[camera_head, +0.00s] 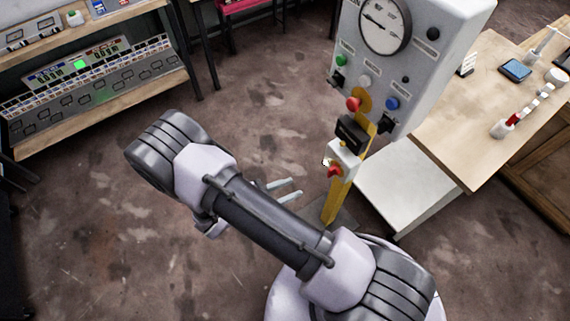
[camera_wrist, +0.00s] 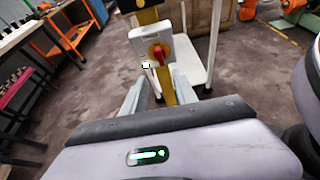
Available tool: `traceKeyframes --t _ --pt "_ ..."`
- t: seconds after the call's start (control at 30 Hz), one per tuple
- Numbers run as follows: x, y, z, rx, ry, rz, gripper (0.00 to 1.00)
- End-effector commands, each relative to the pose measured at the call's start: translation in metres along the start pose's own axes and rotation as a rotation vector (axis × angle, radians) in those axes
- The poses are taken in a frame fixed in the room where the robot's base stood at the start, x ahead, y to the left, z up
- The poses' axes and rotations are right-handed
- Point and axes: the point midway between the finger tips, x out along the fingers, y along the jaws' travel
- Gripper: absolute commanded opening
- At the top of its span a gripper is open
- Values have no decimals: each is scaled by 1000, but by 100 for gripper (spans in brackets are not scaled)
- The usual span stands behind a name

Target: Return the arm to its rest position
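My arm (camera_head: 265,210) stretches across the middle of the head view, bent at the elbow. My gripper (camera_head: 296,187) shows past the forearm with its two pale fingers apart and nothing between them. In the wrist view the gripper (camera_wrist: 157,77) is also open, its fingers pointing toward a white switch box (camera_wrist: 146,40) with a red knob (camera_wrist: 157,53). In the head view this switch box (camera_head: 345,158) sits on a yellow post, to the right of the fingertips and apart from them. The gripper's base is partly hidden behind my forearm.
A grey control panel (camera_head: 405,85) with a dial and coloured buttons stands above the switch box on the yellow post (camera_head: 338,203). A wooden workbench (camera_head: 460,130) is at right and a shelf of instruments (camera_head: 100,80) at left. Open floor (camera_head: 80,225) lies left of my arm.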

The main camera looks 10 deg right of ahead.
Motion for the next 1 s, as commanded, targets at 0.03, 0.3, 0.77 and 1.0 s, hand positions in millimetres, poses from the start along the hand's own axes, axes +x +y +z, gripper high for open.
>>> traceKeyframes --t 0.03,0.3,0.77,1.0 --pt "0 0 0 0 0 0 35" --pt "-22 -3 80 389 140 -250 35" --pt "-138 -90 264 1911 900 -1024 35" --pt "-169 -99 292 2218 1155 -1105 35"
